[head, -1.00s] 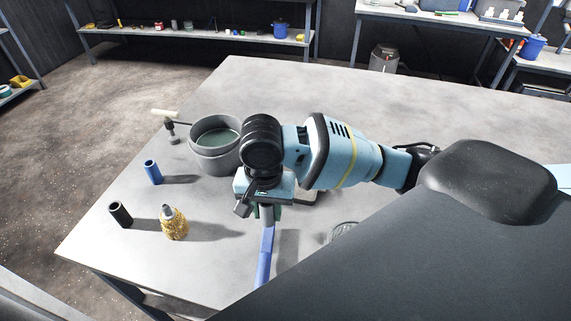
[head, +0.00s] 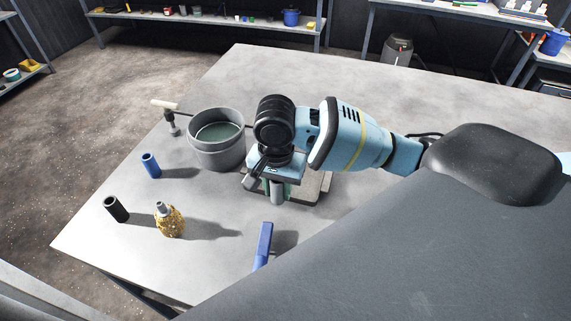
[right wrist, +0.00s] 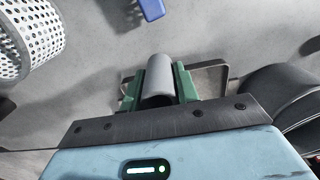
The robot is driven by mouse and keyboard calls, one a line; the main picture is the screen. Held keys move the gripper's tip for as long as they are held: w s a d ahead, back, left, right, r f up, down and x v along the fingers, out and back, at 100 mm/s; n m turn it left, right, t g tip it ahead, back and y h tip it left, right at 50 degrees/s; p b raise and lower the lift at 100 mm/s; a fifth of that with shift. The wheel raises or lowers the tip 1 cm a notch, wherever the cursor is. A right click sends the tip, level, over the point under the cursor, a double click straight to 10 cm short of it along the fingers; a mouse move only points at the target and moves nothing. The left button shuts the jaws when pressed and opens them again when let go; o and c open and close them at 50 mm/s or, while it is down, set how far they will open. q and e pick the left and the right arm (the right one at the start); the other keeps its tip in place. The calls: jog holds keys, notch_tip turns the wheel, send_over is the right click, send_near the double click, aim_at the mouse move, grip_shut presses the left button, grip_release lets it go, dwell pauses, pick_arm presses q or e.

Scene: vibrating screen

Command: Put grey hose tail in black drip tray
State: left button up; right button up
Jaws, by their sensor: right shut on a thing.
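My right gripper (head: 276,192) is shut on the grey hose tail, a short smooth grey cylinder (head: 277,190). In the right wrist view the hose tail (right wrist: 158,80) sits between the two green fingers (right wrist: 158,90). A shallow tray with a dark rim (head: 322,190) lies on the table just under and behind the gripper, and it appears to be the black drip tray. Its rim also shows in the right wrist view (right wrist: 215,64), partly hidden by the gripper. I cannot tell whether the hose tail touches the tray. My left gripper is out of view.
A blue cylinder (head: 151,165), black cylinder (head: 116,209) and gold bottle (head: 169,221) stand at the left. A blue bar (head: 263,243) lies nearer me. A white perforated basket (right wrist: 28,40) shows too.

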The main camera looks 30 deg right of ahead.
jog(key=w+d, duration=0.2)
jog(key=w+d+b, duration=0.1)
jog(key=w+d, duration=0.2)
jog(key=w+d+f, duration=0.1)
jog(key=w+d, duration=0.1)
jog(key=w, duration=0.1)
jog(key=shift+d, duration=0.25)
jog(key=f, duration=0.3)
jog(key=shift+w+d+f+b, duration=0.2)
jog(key=shift+d+f+b, duration=0.1)
jog(key=shift+f+b, duration=0.1)
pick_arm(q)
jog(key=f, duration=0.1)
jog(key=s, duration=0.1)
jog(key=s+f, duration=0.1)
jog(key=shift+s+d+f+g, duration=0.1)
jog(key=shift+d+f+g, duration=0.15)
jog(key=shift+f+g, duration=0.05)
pick_arm(e)
jog(key=shift+r, duration=0.1)
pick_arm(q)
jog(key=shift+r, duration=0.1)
pick_arm(e)
jog(key=o, duration=0.9)
jog(key=shift+o, duration=0.2)
